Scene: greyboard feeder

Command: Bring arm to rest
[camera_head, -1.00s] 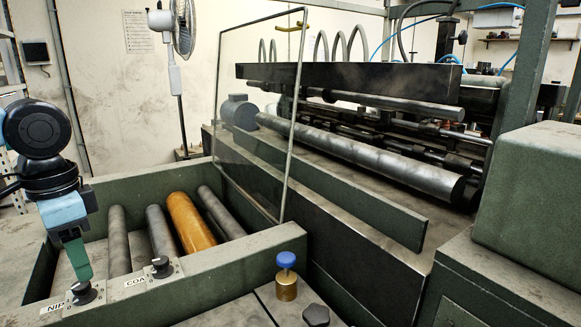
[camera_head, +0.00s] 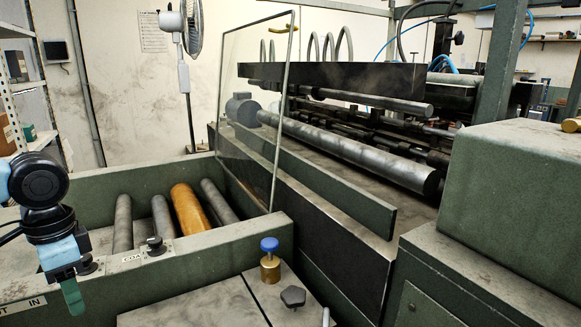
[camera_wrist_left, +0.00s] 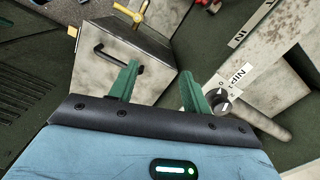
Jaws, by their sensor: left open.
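My left gripper (camera_head: 73,298) hangs at the left edge of the head view, fingers pointing down, in front of the green feeder frame (camera_head: 215,243). In the left wrist view its two green fingers (camera_wrist_left: 159,82) stand apart with nothing between them. A black knob labelled NIP (camera_wrist_left: 221,103) lies to the right of the fingers there, and appears apart from them. In the head view this knob (camera_head: 86,266) is partly hidden by my gripper. A second dark knob (camera_head: 155,246) with a partly readable label sits to its right. My right gripper is not in view.
Grey rollers (camera_head: 163,220) and an orange roller (camera_head: 189,209) lie in the feeder trough. A clear guard panel (camera_head: 247,110) stands behind. A blue-topped brass knob (camera_head: 270,262) rises from the front top. The wrist view shows a black handle (camera_wrist_left: 115,58) near my fingers.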

